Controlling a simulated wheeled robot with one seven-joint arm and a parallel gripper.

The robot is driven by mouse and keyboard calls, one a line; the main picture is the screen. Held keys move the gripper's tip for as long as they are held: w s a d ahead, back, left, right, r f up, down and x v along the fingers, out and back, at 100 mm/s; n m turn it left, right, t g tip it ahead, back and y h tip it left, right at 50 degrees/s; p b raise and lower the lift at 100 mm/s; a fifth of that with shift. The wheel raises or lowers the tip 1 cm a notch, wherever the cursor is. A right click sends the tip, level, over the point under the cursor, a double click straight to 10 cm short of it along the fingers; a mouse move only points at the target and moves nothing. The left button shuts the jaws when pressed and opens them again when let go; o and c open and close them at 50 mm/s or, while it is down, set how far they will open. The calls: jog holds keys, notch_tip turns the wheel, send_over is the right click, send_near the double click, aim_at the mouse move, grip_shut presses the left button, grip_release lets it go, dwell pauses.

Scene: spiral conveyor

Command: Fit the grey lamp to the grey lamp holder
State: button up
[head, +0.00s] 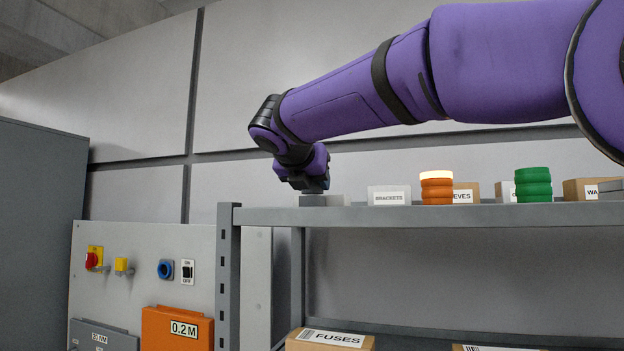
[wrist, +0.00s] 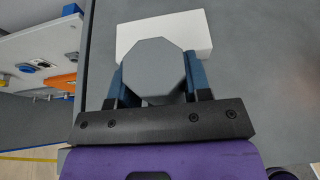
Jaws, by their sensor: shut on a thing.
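My gripper (wrist: 156,80) is shut on a grey eight-sided piece (wrist: 154,68), seen end-on between its two blue fingers in the wrist view; I take it to be the grey lamp. In the head view my gripper (head: 312,186) points down, low over the left end of the grey shelf top. The held piece is hard to make out there, and I cannot tell whether it touches the shelf. I cannot make out the grey lamp holder in either view.
A pale block (wrist: 168,34) lies just beyond the held piece. On the shelf (head: 420,216) stand a BRACKETS box (head: 388,195), an orange ringed stack (head: 437,190), a green one (head: 533,186) and cartons. A control panel (head: 140,270) with switches stands left of the shelf.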

jog(key=shift+f, duration=0.2)
jog(key=o, duration=0.9)
jog(key=shift+s, duration=0.1)
jog(key=v, duration=1)
jog(key=shift+s+a+r, duration=0.15)
jog(key=shift+s+a, duration=0.05)
jog(key=shift+s, duration=0.1)
